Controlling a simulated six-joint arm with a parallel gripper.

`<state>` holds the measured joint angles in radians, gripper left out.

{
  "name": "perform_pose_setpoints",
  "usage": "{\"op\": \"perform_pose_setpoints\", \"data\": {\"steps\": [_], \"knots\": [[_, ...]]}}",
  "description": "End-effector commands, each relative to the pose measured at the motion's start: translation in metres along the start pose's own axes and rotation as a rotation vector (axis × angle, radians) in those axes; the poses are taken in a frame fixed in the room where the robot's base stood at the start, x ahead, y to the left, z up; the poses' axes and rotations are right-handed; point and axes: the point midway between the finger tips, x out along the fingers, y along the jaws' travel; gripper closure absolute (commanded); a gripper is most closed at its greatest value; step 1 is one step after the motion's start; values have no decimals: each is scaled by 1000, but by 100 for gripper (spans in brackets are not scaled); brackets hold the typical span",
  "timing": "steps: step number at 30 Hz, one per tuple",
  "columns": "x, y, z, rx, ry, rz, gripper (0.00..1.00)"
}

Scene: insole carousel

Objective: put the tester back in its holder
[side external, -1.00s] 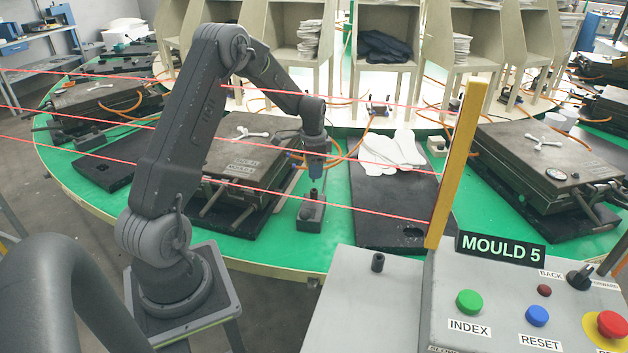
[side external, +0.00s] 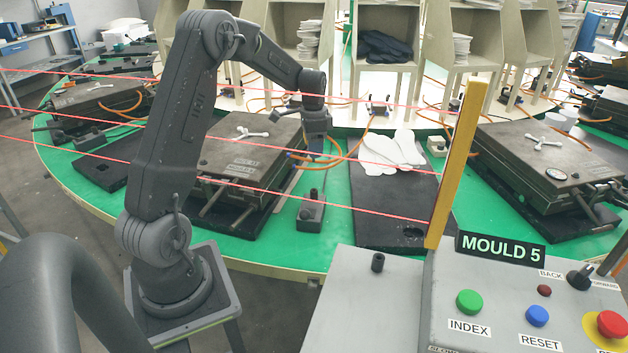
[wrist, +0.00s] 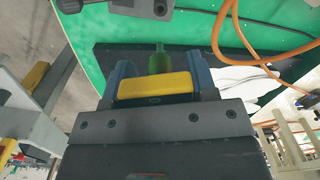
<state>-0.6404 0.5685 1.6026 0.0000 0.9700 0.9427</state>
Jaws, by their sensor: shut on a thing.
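The tester (wrist: 155,84) shows in the wrist view as a yellow body with a translucent green part in front. My gripper (wrist: 158,80) is shut on it, with one blue finger on each side. In the side view my gripper (side external: 315,150) hangs above a small grey block with a dark upright post (side external: 311,214), which looks like the holder. A clear gap lies between them. The block also shows cut off at the top of the wrist view (wrist: 120,6). The tester is too small to make out in the side view.
A mould (side external: 248,165) stands left of the block. A black board (side external: 385,222) with white insoles (side external: 392,150) lies to its right. Orange hoses (side external: 345,155) loop close behind my gripper. A yellow post (side external: 456,165) and the control panel (side external: 530,290) stand front right.

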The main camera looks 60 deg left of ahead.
Motion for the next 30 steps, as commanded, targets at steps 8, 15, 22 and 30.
{"op": "perform_pose_setpoints", "data": {"steps": [8, 15, 22, 30], "knots": [[-2, 0, 0, 0, 0, 0, 91], [-10, 26, -18, 40, 1, -1, 91], [-33, 114, -60, 157, 3, -2, 91], [-60, 237, -81, 312, 3, -1, 91]]}}
